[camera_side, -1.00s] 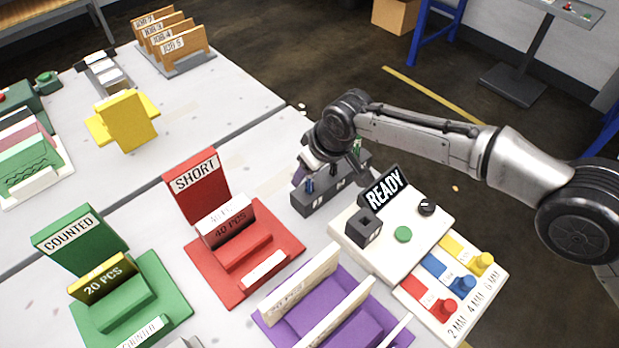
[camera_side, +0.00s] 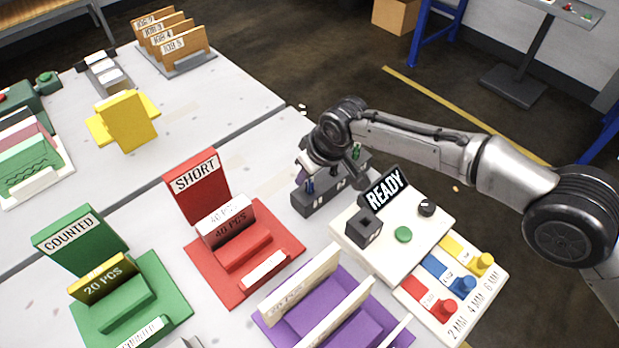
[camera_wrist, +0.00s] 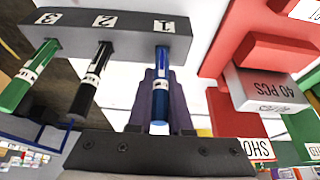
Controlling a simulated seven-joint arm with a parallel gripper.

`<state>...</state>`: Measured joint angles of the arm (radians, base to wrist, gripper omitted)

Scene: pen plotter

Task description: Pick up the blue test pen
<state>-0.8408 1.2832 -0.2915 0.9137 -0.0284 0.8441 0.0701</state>
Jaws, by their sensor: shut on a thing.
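The blue test pen (camera_wrist: 160,90) stands in the slot marked 1 of the dark pen rack (camera_wrist: 70,30); it also shows in the side view (camera_side: 310,186). My gripper (camera_wrist: 160,105) is shut on the blue pen, with a purple finger visible behind it. In the side view my gripper (camera_side: 309,172) is over the left end of the rack (camera_side: 318,200), and my wrist partly hides the rack. The pen's lower end is hidden in the rack.
A black pen (camera_wrist: 90,80) and a green pen (camera_wrist: 28,78) stand in the neighbouring slots. The red SHORT stand (camera_side: 245,260) is left of the rack. The plotter console with the READY sign (camera_side: 385,190) is close on the right.

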